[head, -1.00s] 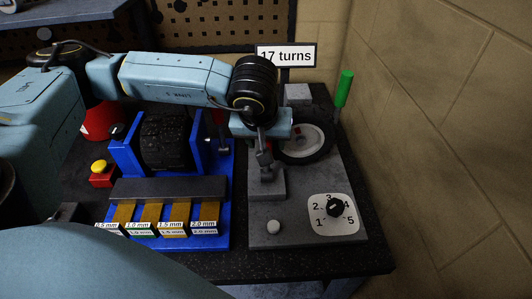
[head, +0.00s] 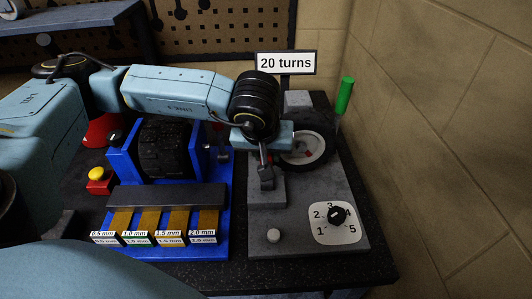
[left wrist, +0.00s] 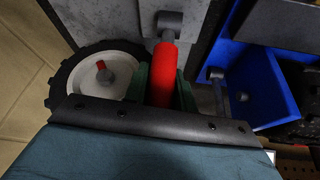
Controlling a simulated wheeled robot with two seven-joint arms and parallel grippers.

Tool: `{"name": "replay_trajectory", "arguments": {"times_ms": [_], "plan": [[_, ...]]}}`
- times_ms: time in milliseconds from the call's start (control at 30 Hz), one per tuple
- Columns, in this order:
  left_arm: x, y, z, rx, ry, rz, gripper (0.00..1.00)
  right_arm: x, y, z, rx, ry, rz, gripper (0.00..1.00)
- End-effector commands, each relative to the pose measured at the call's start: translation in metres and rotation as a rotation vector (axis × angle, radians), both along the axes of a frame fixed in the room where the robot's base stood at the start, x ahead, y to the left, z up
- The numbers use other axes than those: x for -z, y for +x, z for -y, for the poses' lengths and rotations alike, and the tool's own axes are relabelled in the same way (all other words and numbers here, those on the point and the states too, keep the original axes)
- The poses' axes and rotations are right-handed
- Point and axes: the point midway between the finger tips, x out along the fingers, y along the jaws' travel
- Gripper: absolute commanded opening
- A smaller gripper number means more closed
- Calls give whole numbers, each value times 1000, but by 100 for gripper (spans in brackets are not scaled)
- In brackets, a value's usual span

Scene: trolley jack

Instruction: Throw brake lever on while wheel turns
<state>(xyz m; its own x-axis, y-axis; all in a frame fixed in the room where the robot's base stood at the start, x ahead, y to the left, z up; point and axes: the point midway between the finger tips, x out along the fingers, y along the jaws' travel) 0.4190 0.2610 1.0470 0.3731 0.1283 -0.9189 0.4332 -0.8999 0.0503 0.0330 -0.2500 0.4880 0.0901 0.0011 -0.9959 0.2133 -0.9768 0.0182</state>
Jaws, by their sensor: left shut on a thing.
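The wheel (head: 304,148), a black tyre on a pale hub with a red mark, stands on the grey plate (head: 290,226); it also shows in the left wrist view (left wrist: 92,88). My left gripper (head: 268,160) is left of the wheel. In the left wrist view its dark green fingers (left wrist: 161,84) are shut around a red handle (left wrist: 164,70) that joins a grey pivot (left wrist: 168,24). A green-handled lever (head: 344,96) stands upright, leaning slightly right, behind the wheel, untouched. The frames do not label which lever is the brake. My right gripper is not in view.
A sign (head: 287,63) reads 20 turns. A numbered dial (head: 338,213) and white button (head: 273,236) are at the plate's front. A blue fixture (head: 225,235) with labelled strips and a red-yellow button (head: 98,178) lie left. A brick wall (head: 455,150) bounds the right.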

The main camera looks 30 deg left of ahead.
Motion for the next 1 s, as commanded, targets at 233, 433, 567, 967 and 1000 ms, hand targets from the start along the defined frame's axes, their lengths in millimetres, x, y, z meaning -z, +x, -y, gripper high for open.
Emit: {"name": "replay_trajectory", "arguments": {"times_ms": [233,433,567,967,1000], "plan": [[15,-36,27,15,-10,-20,11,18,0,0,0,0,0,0],[17,-52,40,15,-12,-19,10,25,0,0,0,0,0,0],[15,-53,40,11,-11,-14,0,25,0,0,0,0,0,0],[13,-51,38,6,-6,-10,24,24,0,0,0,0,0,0],[13,-51,38,6,-6,-10,24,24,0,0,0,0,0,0]]}}
